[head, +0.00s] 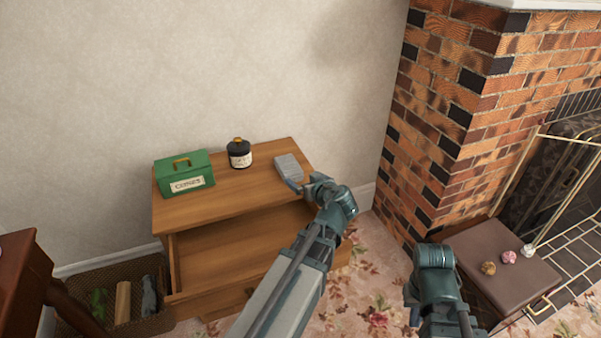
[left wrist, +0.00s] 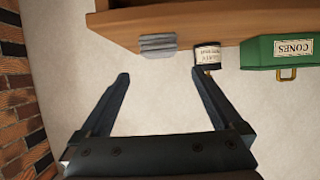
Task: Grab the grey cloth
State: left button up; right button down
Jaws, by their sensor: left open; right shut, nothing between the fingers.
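The grey cloth (head: 288,167) lies folded on the right end of the wooden dresser top (head: 225,195). My left gripper (head: 301,186) is close to the cloth's front right side. In the left wrist view, which looks upside down, my left gripper (left wrist: 163,77) is open and empty. The cloth (left wrist: 158,45) shows beyond the fingertips, roughly in line with the gap between them, apart from both. My right gripper (head: 413,315) is low at the right, away from the dresser, shut with nothing seen in it.
A dark labelled jar (head: 240,153) and a green box marked CONES (head: 185,175) stand left of the cloth. A drawer (head: 225,255) is pulled open below. A basket (head: 75,285) stands lower left. A brown bench (head: 485,255) with small objects stands by the brick fireplace (head: 455,110).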

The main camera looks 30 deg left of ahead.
pick_arm(q)
jog(key=b, duration=0.3)
send_near(290, 167)
jog(key=x, duration=0.4)
jog(key=shift+w+a+f, duration=0.1)
jog(key=shift+w+f, duration=0.1)
jog(key=shift+f, duration=0.3)
jog(key=shift+w+a+f, duration=0.15)
jog(key=shift+w+a, duration=0.15)
jog(key=shift+a, duration=0.2)
jog(key=b+x, duration=0.2)
jog(key=x, duration=0.3)
jog(key=shift+w+a, duration=0.1)
jog(key=c, duration=1.1)
jog(key=shift+r, duration=0.3)
